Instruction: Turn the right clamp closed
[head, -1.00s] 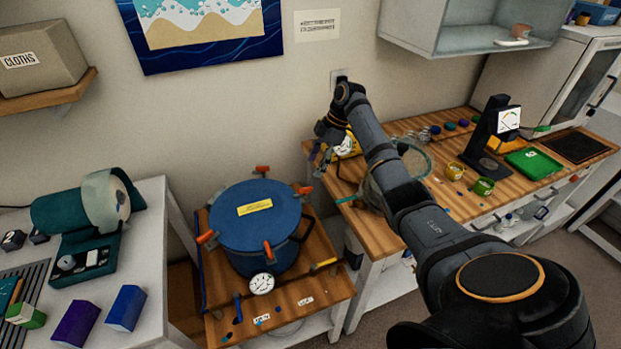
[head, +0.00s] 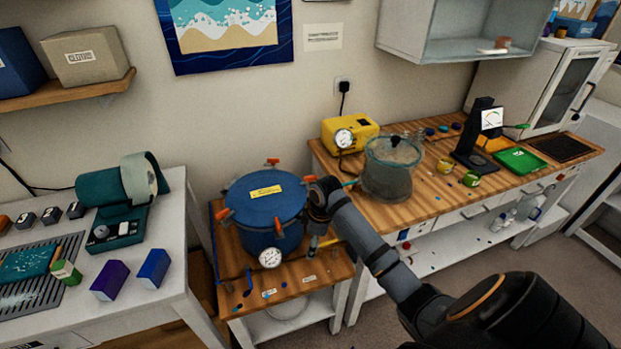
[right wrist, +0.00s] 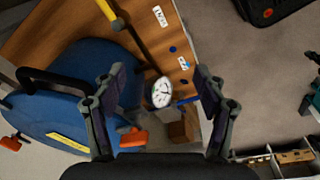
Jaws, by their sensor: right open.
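The blue pressure pot (head: 262,205) stands on the small wooden stand, its round lid carrying a yellow label. Orange clamps sit around its rim: one at the back (head: 272,162), one at the left, one at the front (head: 278,228), and the right clamp (head: 310,179) beside my right wrist. My right gripper (right wrist: 157,85) is open and empty, at the pot's right side. In the right wrist view the pot lid (right wrist: 65,115) fills the left, and an orange clamp handle (right wrist: 133,138) shows low between the fingers. My left gripper is not in view.
A pressure gauge (head: 270,257) is on the pot's front. A yellow-and-black tool (right wrist: 118,24) lies on the stand. The right bench holds a yellow pump (head: 349,130) and a clear vessel (head: 388,172). A white table (head: 170,200) stands at the left.

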